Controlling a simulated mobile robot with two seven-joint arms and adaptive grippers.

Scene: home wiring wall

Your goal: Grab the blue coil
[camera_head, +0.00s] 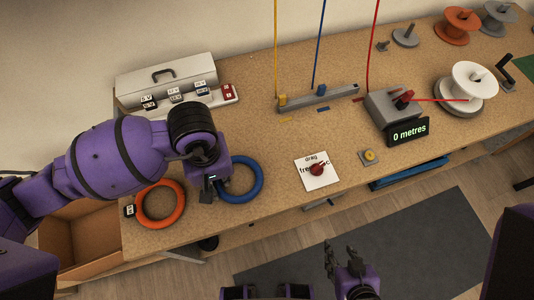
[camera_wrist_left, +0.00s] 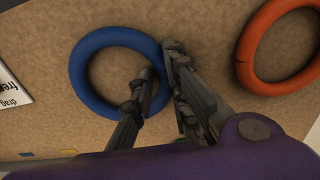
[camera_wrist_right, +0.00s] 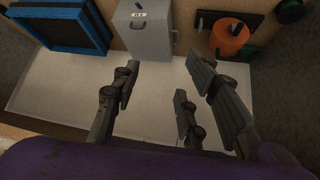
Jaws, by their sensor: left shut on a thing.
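The blue coil (camera_head: 261,180) is a ring at the front of the bench, just right of the orange coil (camera_head: 140,212). My left gripper (camera_head: 212,188) is at the blue coil's left side. In the left wrist view the blue coil (camera_wrist_left: 79,82) has one finger inside the ring and the others outside, and the left gripper (camera_wrist_left: 160,62) is shut on its rim. The coil looks flat on the bench; I cannot tell if it is lifted. My right gripper (camera_head: 340,262) is open and empty in front of the bench; its spread fingers (camera_wrist_right: 162,80) show in the right wrist view.
A white toolbox (camera_head: 165,77) and a labelled rack stand at the back left. A white card (camera_head: 317,171) with a red knob lies right of the blue coil. A metre counter (camera_head: 407,132) and spools stand to the right. A cardboard box (camera_head: 85,235) is below left.

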